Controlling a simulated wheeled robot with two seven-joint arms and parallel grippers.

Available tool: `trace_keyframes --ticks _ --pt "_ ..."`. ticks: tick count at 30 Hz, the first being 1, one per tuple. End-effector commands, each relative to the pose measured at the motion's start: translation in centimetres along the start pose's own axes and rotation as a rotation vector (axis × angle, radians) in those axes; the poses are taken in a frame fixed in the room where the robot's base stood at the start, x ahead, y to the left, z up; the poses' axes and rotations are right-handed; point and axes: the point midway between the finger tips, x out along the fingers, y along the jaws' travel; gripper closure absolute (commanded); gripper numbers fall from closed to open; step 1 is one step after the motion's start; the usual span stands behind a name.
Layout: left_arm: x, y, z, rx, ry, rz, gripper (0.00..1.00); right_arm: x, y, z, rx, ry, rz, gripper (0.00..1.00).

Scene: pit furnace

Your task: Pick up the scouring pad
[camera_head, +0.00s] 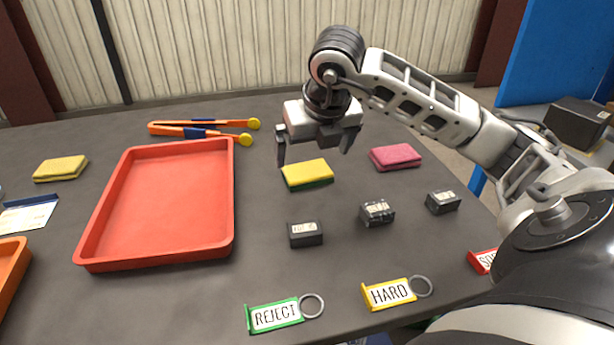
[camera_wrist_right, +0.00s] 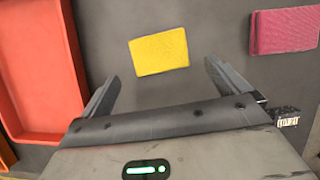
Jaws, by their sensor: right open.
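A scouring pad with a yellow top and a green lower layer (camera_head: 307,173) lies flat on the dark table, right of the red tray. Its yellow face also shows in the right wrist view (camera_wrist_right: 159,53). My right gripper (camera_head: 315,152) is open and empty above the pad, fingers pointing down. In the right wrist view the pad lies just beyond and between the two fingertips, touching neither. The exact height above it is hard to tell. My left gripper is not in view.
A red tray (camera_head: 226,225) stands left. A pink pad (camera_head: 395,157) lies right, a folded yellow cloth or sponge (camera_head: 61,168) far left. Orange tongs (camera_head: 190,131) lie behind. Small dark blocks (camera_head: 305,234) and tags (camera_head: 274,316) lie in front. Bare table surrounds the pad.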

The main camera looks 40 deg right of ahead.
Motion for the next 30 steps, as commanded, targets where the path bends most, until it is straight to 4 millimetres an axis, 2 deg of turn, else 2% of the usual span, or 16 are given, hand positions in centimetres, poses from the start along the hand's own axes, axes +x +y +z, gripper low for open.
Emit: trace_keyframes --ticks 7,15,24,25,29,30 --pt "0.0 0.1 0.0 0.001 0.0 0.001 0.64 1.9 0.0 0.1 -0.001 0.002 0.001 0.0" --pt "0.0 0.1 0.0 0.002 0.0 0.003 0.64 5.7 0.1 0.3 -0.001 0.003 0.002 0.0" --pt "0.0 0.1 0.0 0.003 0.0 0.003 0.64 6.2 0.0 0.4 -0.002 0.0 0.001 0.0" --pt "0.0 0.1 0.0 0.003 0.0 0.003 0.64 6.2 0.0 0.4 -0.002 0.0 0.002 0.06" --pt "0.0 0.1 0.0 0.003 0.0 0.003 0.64 6.1 0.0 0.4 -0.002 0.0 0.002 0.41" --pt "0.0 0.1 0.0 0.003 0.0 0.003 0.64 6.1 0.0 0.4 -0.002 0.0 0.002 0.41"
